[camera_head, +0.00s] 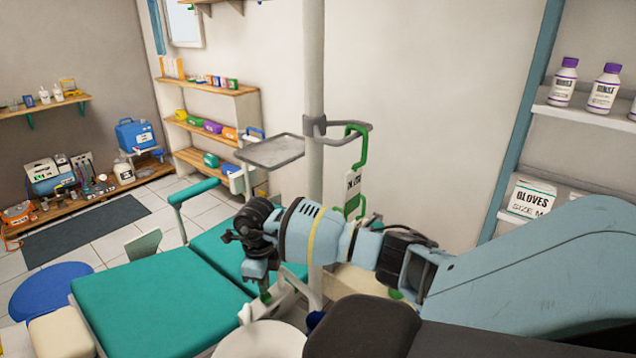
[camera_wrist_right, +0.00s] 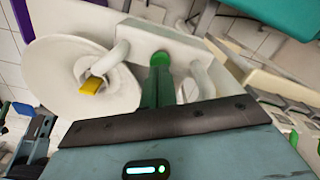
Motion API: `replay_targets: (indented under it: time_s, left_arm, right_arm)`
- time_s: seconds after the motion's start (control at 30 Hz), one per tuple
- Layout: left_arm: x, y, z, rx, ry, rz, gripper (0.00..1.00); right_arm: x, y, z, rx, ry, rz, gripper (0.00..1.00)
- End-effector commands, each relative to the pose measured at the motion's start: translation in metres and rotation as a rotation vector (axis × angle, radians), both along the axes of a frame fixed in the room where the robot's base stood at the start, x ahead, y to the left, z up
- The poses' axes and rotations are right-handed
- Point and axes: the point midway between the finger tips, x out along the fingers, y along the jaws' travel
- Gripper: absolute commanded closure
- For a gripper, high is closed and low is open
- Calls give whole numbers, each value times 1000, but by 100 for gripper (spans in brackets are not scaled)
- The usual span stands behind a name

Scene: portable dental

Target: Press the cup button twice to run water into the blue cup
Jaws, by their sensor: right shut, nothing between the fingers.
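My right gripper (camera_head: 264,292) reaches in from the right over the white dental unit, pointing down. In the right wrist view its dark green fingers (camera_wrist_right: 157,88) are shut together with nothing between them. A small dark blue piece, perhaps the blue cup (camera_head: 315,320), shows beside the white bowl, mostly hidden by my arm. I see no water running. My left gripper is not in view.
A white pole (camera_head: 314,120) with a grey tray (camera_head: 270,151) stands behind my gripper. The teal chair (camera_head: 160,300) lies to the left.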

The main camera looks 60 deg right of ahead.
Motion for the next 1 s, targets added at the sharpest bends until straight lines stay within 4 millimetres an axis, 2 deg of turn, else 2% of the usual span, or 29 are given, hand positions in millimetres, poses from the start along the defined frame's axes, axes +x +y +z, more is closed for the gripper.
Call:
replay_targets:
  time_s: [1.0]
  left_arm:
    - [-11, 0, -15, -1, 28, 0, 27]
  right_arm:
    - [0, 0, -26, -1, 2, 0, 100]
